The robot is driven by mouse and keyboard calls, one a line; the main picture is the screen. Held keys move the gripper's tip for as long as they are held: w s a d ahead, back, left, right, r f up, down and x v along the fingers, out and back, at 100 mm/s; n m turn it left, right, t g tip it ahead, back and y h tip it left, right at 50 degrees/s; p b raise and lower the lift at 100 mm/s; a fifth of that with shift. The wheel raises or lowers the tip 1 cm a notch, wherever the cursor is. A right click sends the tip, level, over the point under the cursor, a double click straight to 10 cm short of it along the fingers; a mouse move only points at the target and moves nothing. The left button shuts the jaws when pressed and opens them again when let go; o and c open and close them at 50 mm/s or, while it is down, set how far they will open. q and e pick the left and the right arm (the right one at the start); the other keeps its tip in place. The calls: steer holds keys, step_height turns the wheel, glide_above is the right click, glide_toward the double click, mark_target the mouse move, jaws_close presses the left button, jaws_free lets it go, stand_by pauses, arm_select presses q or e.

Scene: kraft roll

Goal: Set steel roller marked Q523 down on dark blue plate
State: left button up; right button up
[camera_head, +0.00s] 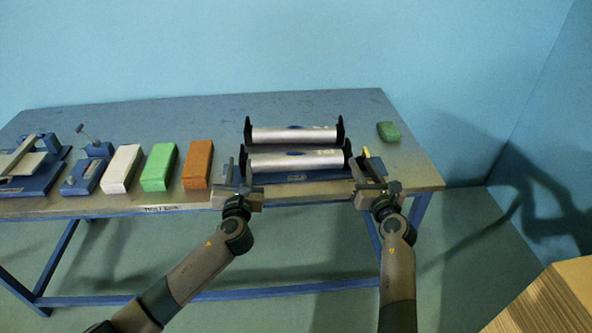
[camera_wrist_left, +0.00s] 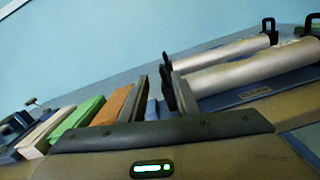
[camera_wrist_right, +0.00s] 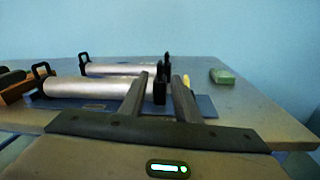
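Two silver rollers with black end brackets lie parallel on the table, a near roller (camera_head: 295,160) and a far roller (camera_head: 295,134). Their markings are too small to read, so I cannot tell which is Q523. A dark blue plate (camera_head: 305,176) shows under the near roller; it also shows in the left wrist view (camera_wrist_left: 258,92). My left gripper (camera_head: 239,172) is open at the near roller's left end, with a black bracket (camera_wrist_left: 168,70) between or just beyond its fingers. My right gripper (camera_head: 366,170) is open at the right end, a black bracket (camera_wrist_right: 160,92) showing between its fingers.
Orange (camera_head: 198,164), green (camera_head: 159,166) and white (camera_head: 121,168) blocks stand left of my left gripper, with blue fixtures (camera_head: 88,170) beyond. A small green block (camera_head: 388,132) lies at the right. A yellow item (camera_head: 365,152) is near my right gripper. The table's back is clear.

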steer(key=shift+v, duration=1)
